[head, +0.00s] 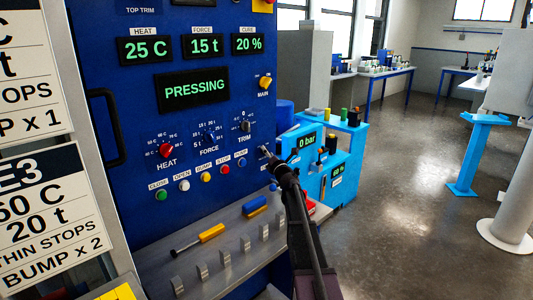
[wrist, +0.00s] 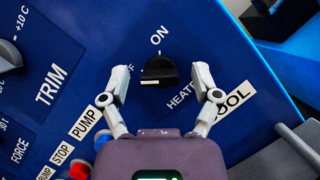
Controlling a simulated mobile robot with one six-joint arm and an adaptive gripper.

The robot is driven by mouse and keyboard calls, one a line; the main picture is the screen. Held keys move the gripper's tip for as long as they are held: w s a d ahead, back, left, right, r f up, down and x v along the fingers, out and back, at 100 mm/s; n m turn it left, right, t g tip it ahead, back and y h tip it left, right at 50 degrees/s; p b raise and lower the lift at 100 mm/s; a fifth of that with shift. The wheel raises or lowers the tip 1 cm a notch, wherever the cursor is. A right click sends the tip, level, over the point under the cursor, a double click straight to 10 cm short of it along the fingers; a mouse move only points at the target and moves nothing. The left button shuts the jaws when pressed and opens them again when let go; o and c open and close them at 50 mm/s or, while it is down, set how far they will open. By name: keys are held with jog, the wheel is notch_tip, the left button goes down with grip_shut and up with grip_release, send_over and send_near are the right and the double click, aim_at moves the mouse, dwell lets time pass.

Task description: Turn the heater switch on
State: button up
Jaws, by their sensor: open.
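The heater switch (wrist: 159,68) is a black knob on the blue panel in the wrist view. The ON label (wrist: 159,34) is above it. My gripper (wrist: 161,76) is open, with one finger on each side of the knob and a gap on both sides. In the head view my gripper (head: 266,153) is at the panel's right, right of the TRIM dial, and hides the switch.
The HEAT dial (head: 166,151), FORCE dial (head: 208,137) and TRIM dial (head: 245,126) are left of my gripper, above a row of coloured buttons. The display (head: 194,90) reads PRESSING. A grey ledge (head: 160,265) with a yellow-handled tool juts out below.

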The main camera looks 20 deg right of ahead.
grip_shut()
jog(key=shift+a, duration=0.35)
jog(key=shift+d, duration=0.25)
